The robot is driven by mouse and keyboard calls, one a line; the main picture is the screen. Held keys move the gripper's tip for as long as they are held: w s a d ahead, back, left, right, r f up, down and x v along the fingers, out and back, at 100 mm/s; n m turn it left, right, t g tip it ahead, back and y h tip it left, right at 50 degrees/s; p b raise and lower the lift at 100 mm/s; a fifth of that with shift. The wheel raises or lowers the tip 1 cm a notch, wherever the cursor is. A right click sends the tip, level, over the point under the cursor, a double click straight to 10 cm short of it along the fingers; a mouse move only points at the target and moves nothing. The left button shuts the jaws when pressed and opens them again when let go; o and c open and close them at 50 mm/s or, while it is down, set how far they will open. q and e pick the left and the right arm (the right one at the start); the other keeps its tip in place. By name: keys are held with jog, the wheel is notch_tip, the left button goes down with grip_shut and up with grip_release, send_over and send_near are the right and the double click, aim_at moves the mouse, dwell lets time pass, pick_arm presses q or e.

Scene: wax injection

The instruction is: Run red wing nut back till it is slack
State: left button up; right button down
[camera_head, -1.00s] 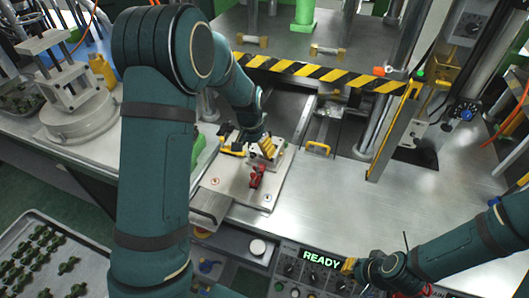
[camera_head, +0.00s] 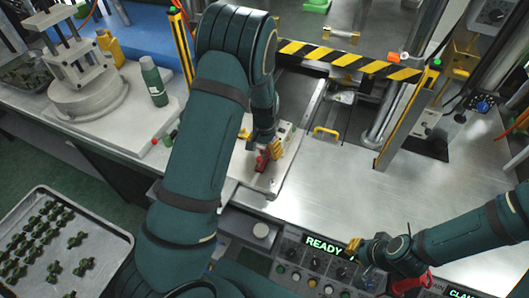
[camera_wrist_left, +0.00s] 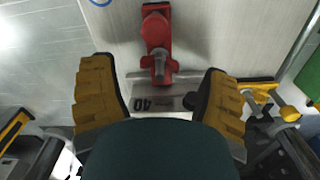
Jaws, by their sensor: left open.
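The red wing nut (camera_head: 262,161) is on the pale metal fixture plate (camera_head: 258,183), just below my left gripper (camera_head: 264,140) in the head view. In the left wrist view a red part (camera_wrist_left: 156,32) with a rounded knob and a small threaded end stands past the fingertips, beside a metal block (camera_wrist_left: 160,103) marked 40. My left gripper (camera_wrist_left: 158,88) is open, with its yellow fingers apart and nothing between them touching the red part. My right gripper (camera_head: 354,247) is low at the right by the control panel; its fingers are too small to judge.
A yellow-black striped bar (camera_head: 350,62) crosses behind the fixture. A yellow handle (camera_head: 326,132) and a steel post stand to its right. A green bottle (camera_head: 154,82) stands left of my arm. A tray (camera_head: 118,236) of green parts is at lower left. Bare table lies right of the fixture.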

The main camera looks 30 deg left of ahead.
pick_arm(q)
jog(key=shift+f, duration=1.15)
jog(key=c, duration=1.2)
jog(key=shift+c, duration=0.2)
jog(key=shift+n, duration=0.3)
jog(key=n, duration=0.4)
jog(key=shift+n, duration=0.3)
jog(key=n, duration=0.5)
jog(key=shift+p, duration=0.35)
jog(key=shift+n, duration=0.4)
